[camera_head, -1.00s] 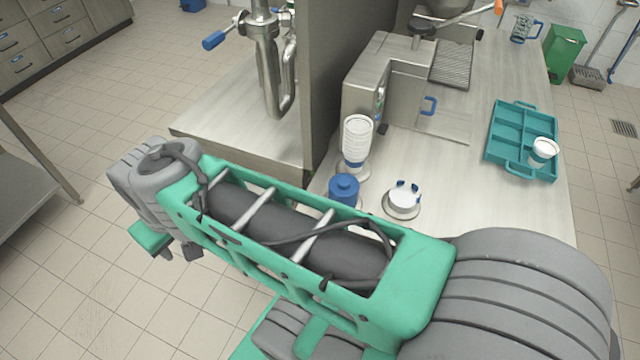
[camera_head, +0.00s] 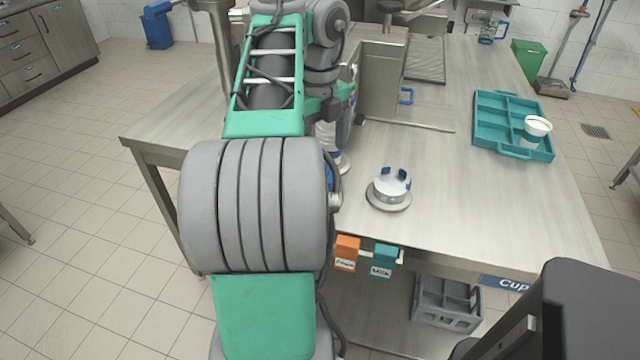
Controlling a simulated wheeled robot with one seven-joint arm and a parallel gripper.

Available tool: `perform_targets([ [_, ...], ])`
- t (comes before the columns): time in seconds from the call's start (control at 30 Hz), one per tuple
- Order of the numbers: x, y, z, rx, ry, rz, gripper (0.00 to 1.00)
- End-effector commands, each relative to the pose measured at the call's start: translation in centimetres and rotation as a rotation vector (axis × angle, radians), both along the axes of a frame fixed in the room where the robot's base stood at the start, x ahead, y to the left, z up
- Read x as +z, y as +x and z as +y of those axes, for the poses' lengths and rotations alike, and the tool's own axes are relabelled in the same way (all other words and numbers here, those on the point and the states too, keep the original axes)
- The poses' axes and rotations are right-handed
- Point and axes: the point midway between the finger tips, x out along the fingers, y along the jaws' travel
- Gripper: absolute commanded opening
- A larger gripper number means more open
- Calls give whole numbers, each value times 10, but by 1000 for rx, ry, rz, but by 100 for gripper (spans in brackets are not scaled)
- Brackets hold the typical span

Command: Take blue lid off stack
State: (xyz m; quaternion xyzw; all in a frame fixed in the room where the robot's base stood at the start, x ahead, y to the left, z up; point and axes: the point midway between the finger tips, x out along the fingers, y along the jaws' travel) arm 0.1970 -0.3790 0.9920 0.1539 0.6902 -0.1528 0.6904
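Only a sliver of the blue lid stack (camera_head: 331,178) shows, at the right edge of my big grey arm joint. The rest of the stack, with its top, is hidden behind my arm. My forearm is folded beyond the upper arm, near the white cup stack (camera_head: 330,140), which is also partly covered. I cannot make out my gripper's fingers; they are hidden by my arm or out of sight.
A round metal holder with blue tabs (camera_head: 390,188) stands right of the lids. A steel machine (camera_head: 384,85) is behind. A teal tray (camera_head: 488,125) holding a white cup (camera_head: 537,128) is at the right. The counter's front middle is clear.

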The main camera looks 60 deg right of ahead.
Motion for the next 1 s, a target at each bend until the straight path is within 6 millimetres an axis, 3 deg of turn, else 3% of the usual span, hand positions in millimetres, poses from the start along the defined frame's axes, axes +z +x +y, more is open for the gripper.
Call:
perform_targets([
  [0.03,-18,0,2,2,-1,0,96],
  [0.17,-37,0,3,2,-1,0,96],
  [0.47,-37,0,3,4,-1,0,96],
  [1.0,-37,0,3,5,-1,0,52],
])
